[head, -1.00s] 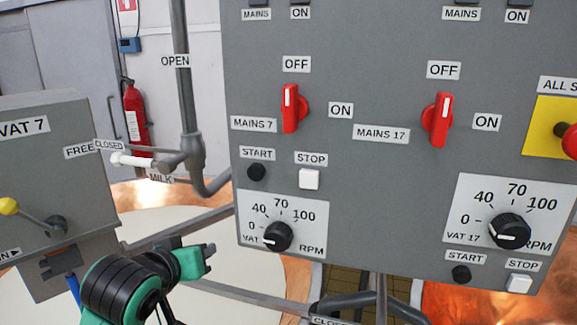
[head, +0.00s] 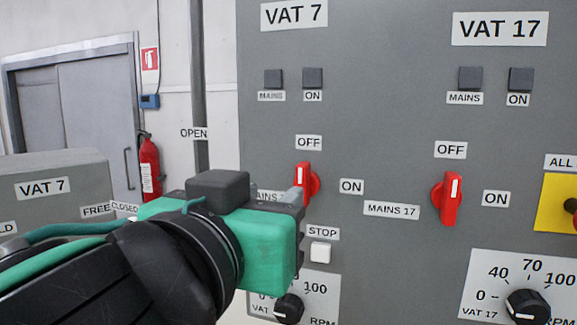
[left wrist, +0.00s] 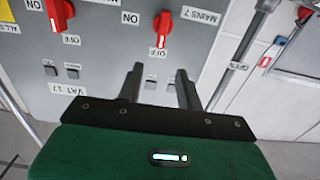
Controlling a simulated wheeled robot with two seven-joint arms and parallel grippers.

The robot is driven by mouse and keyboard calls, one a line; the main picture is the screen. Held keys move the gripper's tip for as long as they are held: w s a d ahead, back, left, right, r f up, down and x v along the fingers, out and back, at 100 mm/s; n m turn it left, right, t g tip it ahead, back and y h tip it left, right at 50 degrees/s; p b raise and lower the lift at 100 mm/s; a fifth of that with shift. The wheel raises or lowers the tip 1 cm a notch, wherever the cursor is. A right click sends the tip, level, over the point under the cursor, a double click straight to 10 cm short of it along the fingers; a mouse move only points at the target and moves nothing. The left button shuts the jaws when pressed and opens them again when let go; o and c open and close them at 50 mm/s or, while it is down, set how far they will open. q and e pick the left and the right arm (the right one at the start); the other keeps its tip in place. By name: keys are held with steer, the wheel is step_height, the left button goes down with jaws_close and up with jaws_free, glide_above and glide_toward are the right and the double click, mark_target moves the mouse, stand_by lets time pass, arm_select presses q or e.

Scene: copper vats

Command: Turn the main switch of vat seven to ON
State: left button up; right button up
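The red MAINS 7 switch (head: 303,181) is on the grey panel, its handle upright with the white mark at the top, toward the OFF label (head: 309,143). Its ON label (head: 352,186) is to the right. My left gripper (head: 297,196) is in front of the panel, just left of and partly over the switch. In the left wrist view, which is upside down, the gripper (left wrist: 158,80) is open with two fingers apart and nothing between them. The switch (left wrist: 162,24) shows beyond the fingertips, clear of them. My right gripper is not in view.
A second red switch, MAINS 17 (head: 449,196), is to the right. Below are a white STOP button (head: 320,252) and a black speed knob (head: 289,308). A yellow plate (head: 557,217) is at the right edge. Dark square lamps (head: 273,78) are above.

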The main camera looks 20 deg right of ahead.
mark_target(300, 168)
arm_select(q)
steer(key=p+x, duration=0.6)
steer(key=x, duration=0.6)
steer(key=shift+w+d+r, duration=0.15)
steer(key=shift+w, duration=0.1)
steer(key=shift+w+d+p, duration=0.3)
steer(key=shift+w+p, duration=0.1)
steer(key=shift+w, duration=0.05)
steer(key=shift+f, duration=0.2)
jaws_close()
